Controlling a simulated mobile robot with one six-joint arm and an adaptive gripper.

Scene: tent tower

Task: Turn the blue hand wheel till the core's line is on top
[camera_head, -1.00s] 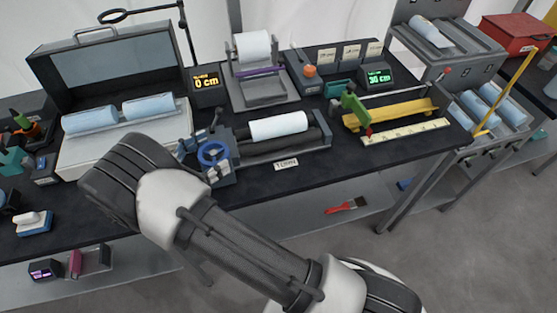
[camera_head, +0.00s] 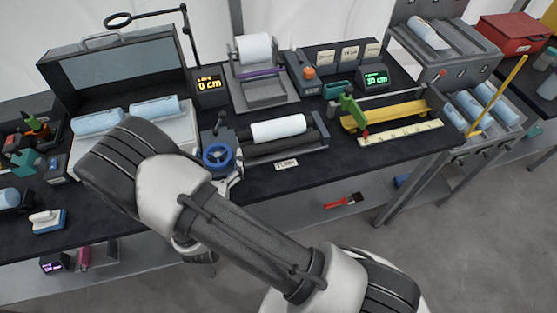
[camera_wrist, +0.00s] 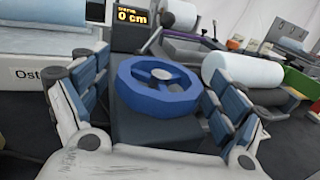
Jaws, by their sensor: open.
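The blue hand wheel (camera_head: 217,156) sits on the left end of the roller stand; in the wrist view the wheel (camera_wrist: 157,86) fills the middle. The core (camera_head: 278,128) is a pale roll lying on dark rollers, and it also shows in the wrist view (camera_wrist: 243,72). No line on the core can be made out. My gripper (camera_wrist: 150,112) is open in the wrist view, with its fingers on either side of the wheel and apart from it. In the head view my gripper (camera_head: 232,184) is partly hidden by my arm, just below the wheel.
A dark display reading 0 cm (camera_head: 210,86) stands behind the wheel. An open case with pale rolls (camera_head: 126,112) is at the left. A yellow cutting rig (camera_head: 396,113) and a ruler strip (camera_head: 401,132) lie to the right. A clear dark strip runs along the table front.

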